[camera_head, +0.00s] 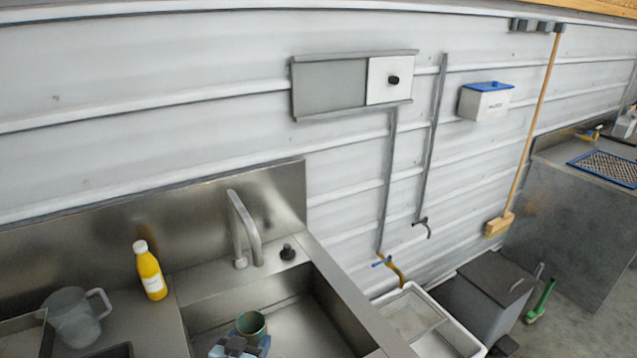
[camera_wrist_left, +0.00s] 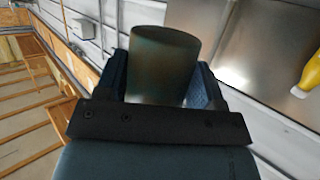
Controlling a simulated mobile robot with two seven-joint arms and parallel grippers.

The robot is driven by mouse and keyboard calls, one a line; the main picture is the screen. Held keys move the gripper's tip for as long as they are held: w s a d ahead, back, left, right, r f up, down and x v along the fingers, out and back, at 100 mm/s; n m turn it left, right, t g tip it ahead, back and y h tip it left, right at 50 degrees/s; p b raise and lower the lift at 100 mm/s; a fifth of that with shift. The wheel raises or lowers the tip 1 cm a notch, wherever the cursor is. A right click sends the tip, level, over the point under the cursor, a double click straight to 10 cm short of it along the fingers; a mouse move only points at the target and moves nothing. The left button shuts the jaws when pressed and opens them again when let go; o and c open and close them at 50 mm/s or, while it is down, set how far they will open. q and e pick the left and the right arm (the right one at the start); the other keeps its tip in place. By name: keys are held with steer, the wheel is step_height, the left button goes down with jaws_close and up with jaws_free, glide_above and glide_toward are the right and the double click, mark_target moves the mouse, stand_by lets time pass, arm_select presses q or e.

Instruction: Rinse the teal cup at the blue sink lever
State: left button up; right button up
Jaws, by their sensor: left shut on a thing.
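The teal cup (camera_head: 250,326) is over the sink basin in the head view, its open mouth facing up. My left gripper (camera_head: 241,347) is shut on it from the near side. In the left wrist view, the cup (camera_wrist_left: 165,62) fills the space between the two blue fingers of my gripper (camera_wrist_left: 160,85). A small blue lever (camera_head: 381,262) sits on a wall pipe above a white basin, right of the sink. My right gripper is not in view.
A yellow bottle (camera_head: 151,272) and a clear jug (camera_head: 76,316) stand on the counter left of the sink. The white basin (camera_head: 446,336) and a grey bin (camera_head: 487,300) stand on the right. A long-handled broom (camera_head: 521,160) leans on the wall.

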arm_select(q)
steer(key=s+a+r+n+y, duration=0.1)
steer(key=s+a+r, duration=0.1)
steer(key=r, duration=0.4)
steer(key=s+a+r+n+y, duration=0.1)
steer(key=s+a+r, duration=0.2)
steer(key=r, duration=0.3)
steer(key=shift+s+a+r+y, duration=0.2)
steer(key=shift+s+y, duration=0.2)
steer(key=shift+s, duration=0.45)
steer(key=shift+s+f, duration=0.1)
